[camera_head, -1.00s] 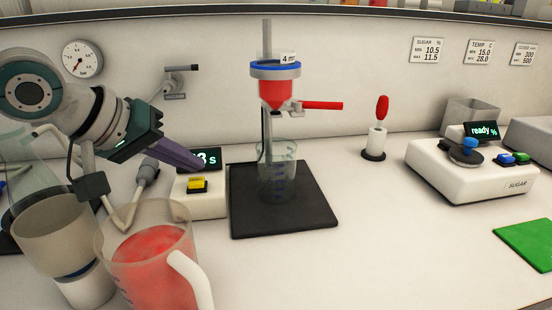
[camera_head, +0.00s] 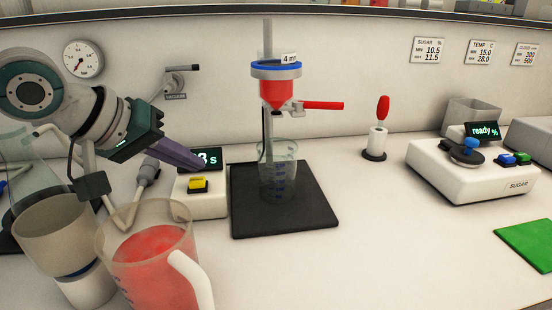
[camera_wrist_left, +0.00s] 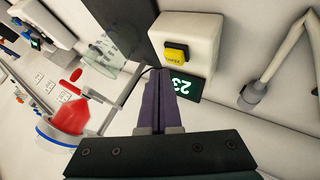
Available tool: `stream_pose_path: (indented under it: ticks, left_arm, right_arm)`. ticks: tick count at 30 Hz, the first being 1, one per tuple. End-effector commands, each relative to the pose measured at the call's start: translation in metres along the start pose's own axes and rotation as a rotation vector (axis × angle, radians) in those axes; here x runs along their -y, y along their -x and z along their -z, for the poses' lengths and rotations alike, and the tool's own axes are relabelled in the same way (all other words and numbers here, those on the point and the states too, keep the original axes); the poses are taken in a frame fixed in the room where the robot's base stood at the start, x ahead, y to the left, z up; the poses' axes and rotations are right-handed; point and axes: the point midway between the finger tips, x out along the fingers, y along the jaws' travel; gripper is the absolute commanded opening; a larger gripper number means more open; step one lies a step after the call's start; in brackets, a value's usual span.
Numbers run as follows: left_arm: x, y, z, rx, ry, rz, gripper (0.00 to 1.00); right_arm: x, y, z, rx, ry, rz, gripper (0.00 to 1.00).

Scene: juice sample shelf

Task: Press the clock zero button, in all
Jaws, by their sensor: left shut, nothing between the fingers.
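The clock is a white box (camera_head: 207,207) with a yellow button (camera_head: 198,185) on its sloped front and a dark display (camera_head: 213,156) behind it. In the left wrist view the yellow button (camera_wrist_left: 176,54) and the display (camera_wrist_left: 187,86) reading 23 show clearly. My left gripper (camera_head: 203,165) is shut and empty. Its purple fingers hover in front of the display and partly hide its digits, behind and above the button. In the left wrist view the fingertips (camera_wrist_left: 160,72) point toward the clock, apart from the button. My right gripper is not in view.
A red-filled jug (camera_head: 150,262) and a beige cup (camera_head: 62,240) stand in front of my left arm. Right of the clock, a clear beaker (camera_head: 278,172) stands on a black base (camera_head: 284,222) under a red-filled funnel (camera_head: 277,90). A sugar meter (camera_head: 472,178) stands at right.

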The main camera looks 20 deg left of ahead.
Motion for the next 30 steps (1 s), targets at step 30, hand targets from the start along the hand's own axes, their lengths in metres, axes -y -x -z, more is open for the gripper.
stream_pose_path:
  ticks: [30]
  left_arm:
    - [0.0046, -0.0062, -0.0046, 0.0, 0.0, 0.0, 0.0]
  right_arm:
    - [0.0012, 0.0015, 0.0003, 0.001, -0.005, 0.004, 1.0]
